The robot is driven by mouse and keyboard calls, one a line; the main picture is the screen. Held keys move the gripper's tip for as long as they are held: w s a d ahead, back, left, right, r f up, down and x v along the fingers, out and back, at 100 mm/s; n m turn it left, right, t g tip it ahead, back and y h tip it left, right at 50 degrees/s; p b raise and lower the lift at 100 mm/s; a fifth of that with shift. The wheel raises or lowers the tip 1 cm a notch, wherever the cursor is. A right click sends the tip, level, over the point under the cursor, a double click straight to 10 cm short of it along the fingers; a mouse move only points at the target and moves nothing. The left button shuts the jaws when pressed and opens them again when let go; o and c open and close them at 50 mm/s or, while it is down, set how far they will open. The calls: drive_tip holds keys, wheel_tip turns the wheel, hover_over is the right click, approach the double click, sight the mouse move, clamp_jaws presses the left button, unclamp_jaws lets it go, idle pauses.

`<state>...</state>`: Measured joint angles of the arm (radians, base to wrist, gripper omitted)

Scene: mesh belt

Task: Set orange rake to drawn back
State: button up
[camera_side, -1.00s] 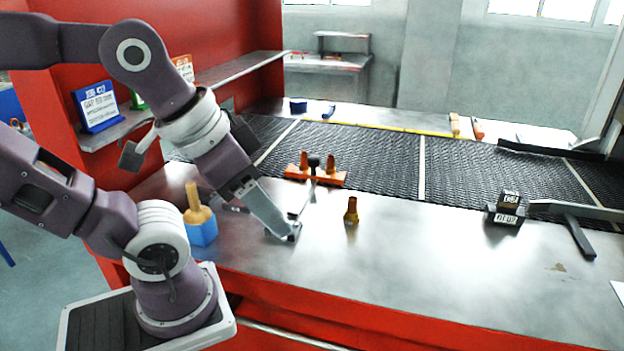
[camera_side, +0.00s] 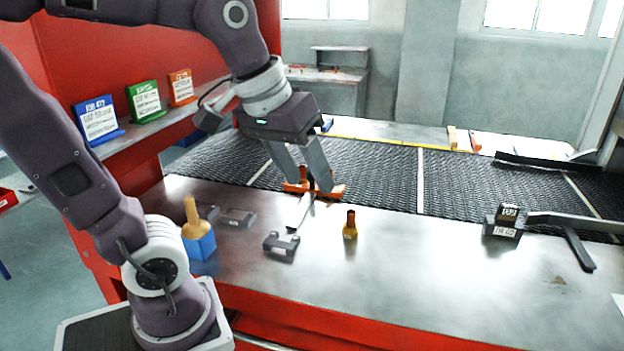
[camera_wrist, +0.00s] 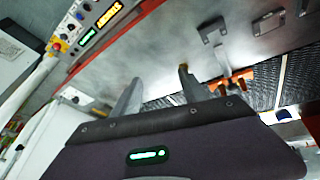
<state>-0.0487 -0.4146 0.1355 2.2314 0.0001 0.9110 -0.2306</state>
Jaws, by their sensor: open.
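The orange rake (camera_side: 334,191) has a crossbar at the near edge of the mesh belt, with a grey rod (camera_side: 299,212) running back towards a dark bracket (camera_side: 282,242) on the metal table. My gripper (camera_side: 309,184) is open, pointing down, with its fingers over or beside the rake's middle. The fingers hide much of the rake, including most of its upright parts. I cannot tell whether they touch it. In the wrist view, my open gripper (camera_wrist: 160,88) shows two spread fingers with nothing held. The rake (camera_wrist: 240,76) shows partly there, right of the fingers.
A small amber bottle-shaped piece (camera_side: 350,229) stands right of the bracket. A blue block with a yellow-brown top (camera_side: 200,246) stands at left. A dark block (camera_side: 504,226) and grey arm lie at right. The mesh belt (camera_side: 380,175) stretches behind. Middle-right table is clear.

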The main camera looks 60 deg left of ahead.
drive_tip(key=w+a+f+n+g+y, duration=0.4)
drive_tip(key=w+a+n, duration=0.5)
drive_tip(key=w+a, duration=0.75)
drive_tip(key=a+f+n, duration=0.1)
drive_tip(key=a+f, duration=0.3)
drive_tip(key=a+f+n, duration=0.1)
drive_tip(key=a+f, duration=0.4)
drive_tip(key=w+a+f+n, duration=0.1)
drive_tip(key=a+f+n, duration=0.1)
drive_tip(key=a+f, duration=0.2)
drive_tip(key=shift+w+a+f+g, duration=0.1)
drive_tip(key=shift+a+f+g, duration=0.1)
drive_tip(key=shift+a+g, duration=0.25)
drive_tip(key=shift+c, duration=0.4)
clamp_jaws()
drive_tip(key=shift+r, duration=0.1)
